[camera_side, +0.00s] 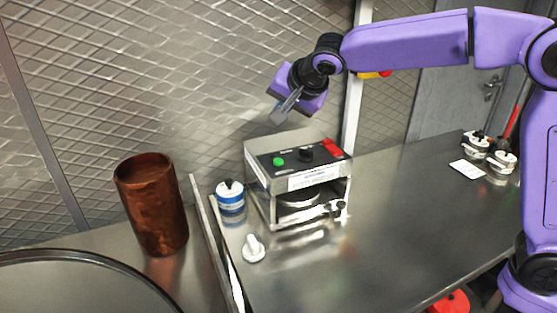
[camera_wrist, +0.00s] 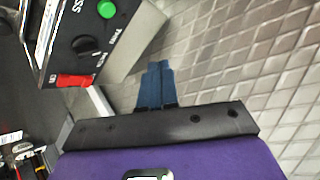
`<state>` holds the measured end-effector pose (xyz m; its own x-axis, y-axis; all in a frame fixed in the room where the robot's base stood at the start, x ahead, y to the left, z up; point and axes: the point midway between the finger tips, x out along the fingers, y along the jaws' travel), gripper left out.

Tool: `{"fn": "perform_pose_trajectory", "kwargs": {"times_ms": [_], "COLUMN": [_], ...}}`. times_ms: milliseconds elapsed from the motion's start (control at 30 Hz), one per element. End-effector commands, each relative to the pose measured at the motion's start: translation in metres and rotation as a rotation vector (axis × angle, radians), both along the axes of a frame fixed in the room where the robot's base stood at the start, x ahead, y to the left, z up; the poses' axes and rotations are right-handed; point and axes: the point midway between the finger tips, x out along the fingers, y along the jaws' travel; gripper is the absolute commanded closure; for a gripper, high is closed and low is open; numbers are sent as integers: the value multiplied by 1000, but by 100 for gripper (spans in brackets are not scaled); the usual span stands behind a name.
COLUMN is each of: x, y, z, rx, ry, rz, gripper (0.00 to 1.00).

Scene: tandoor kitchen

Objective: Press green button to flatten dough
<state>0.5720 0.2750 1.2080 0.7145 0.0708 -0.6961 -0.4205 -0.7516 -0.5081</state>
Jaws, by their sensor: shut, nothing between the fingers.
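The dough press (camera_side: 297,175) is a metal box on the steel counter, with a dark sloping panel on top. The green button (camera_side: 278,161) is on the left of that panel, beside a black knob (camera_side: 306,154) and a red switch (camera_side: 332,147). My gripper (camera_side: 279,117) is above and behind the panel, apart from the button, with its fingers together and empty. In the wrist view the green button (camera_wrist: 107,9) is at the top, left of my blue-looking fingers (camera_wrist: 156,85). Whether dough lies inside the press cannot be seen.
A blue and white jar (camera_side: 230,200) and a small white object (camera_side: 253,249) stand left of the press. A copper-coloured cylinder (camera_side: 152,204) is further left. Metal-patterned wall panels (camera_side: 200,70) rise close behind.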

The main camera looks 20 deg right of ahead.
Motion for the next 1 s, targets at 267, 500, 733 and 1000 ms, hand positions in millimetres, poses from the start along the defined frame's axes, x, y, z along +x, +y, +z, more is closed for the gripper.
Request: {"fn": "perform_pose_trajectory", "kwargs": {"times_ms": [267,500,733,1000], "x": [0,0,0,0], "y": [-1,0,-1,0], "z": [-23,-54,-77,-87], "rx": [-4,-4,-4,-1], "ry": [4,3,1,1], "rz": [1,1,-1,1], "gripper": [100,100,100,100]}}
